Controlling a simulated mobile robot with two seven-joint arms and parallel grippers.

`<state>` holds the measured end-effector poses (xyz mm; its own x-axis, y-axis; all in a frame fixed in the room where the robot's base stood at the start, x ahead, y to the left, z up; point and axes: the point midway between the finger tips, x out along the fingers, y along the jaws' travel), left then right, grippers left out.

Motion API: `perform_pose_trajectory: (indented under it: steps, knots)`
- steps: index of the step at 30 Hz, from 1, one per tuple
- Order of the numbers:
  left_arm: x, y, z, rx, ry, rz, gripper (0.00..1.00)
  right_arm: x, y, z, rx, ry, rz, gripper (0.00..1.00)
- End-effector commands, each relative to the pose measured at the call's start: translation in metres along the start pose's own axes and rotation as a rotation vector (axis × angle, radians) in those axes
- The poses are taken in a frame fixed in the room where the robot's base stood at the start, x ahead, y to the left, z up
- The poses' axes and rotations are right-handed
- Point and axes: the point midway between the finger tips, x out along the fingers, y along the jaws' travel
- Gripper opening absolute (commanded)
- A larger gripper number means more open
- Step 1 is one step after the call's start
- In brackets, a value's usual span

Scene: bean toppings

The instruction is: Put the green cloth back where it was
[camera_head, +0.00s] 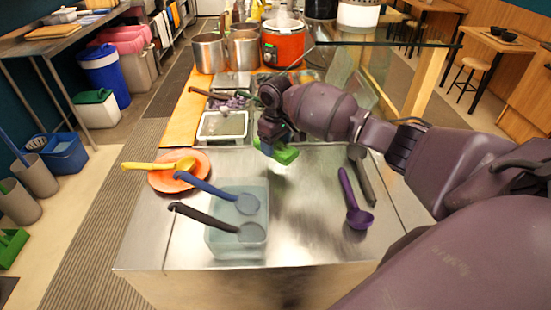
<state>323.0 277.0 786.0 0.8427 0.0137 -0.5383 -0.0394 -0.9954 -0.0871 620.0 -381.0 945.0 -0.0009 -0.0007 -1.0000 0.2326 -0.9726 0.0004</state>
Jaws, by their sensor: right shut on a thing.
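The green cloth (286,156) is at the back middle of the steel counter (310,220), just below the fingers of my right gripper (276,146). My right gripper is shut on the cloth and points down. Part of the cloth is hidden behind the fingers. I cannot tell for sure whether its underside touches the counter. My left gripper is not in view.
A clear water container (238,250) holds a blue ladle (210,191) and a black ladle (205,219). A yellow ladle (160,166) lies on an orange plate (165,183). A purple scoop (353,203) and a dark ladle (362,176) lie right. The counter's middle is clear.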

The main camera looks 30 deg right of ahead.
Motion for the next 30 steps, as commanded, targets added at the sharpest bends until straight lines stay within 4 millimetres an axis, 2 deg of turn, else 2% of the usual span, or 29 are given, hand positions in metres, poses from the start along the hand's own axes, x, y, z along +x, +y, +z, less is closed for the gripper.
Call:
perform_pose_trajectory:
  steps: [3, 8, 17, 29, 30]
  knots:
    - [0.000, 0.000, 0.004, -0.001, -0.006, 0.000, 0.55, 0.012, 0.000, -0.001, 0.000, 0.001, 0.000, 0.50]
    - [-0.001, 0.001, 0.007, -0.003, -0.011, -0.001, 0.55, 0.019, 0.000, 0.000, 0.000, 0.000, 0.000, 0.50]
    - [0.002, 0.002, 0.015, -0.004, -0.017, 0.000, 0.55, 0.055, 0.000, 0.000, 0.000, 0.000, 0.000, 0.50]
    - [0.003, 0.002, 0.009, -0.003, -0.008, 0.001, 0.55, 0.059, 0.000, 0.000, 0.000, 0.001, 0.000, 0.50]
    - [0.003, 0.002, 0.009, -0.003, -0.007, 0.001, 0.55, 0.059, 0.000, -0.001, 0.000, 0.001, 0.001, 0.72]
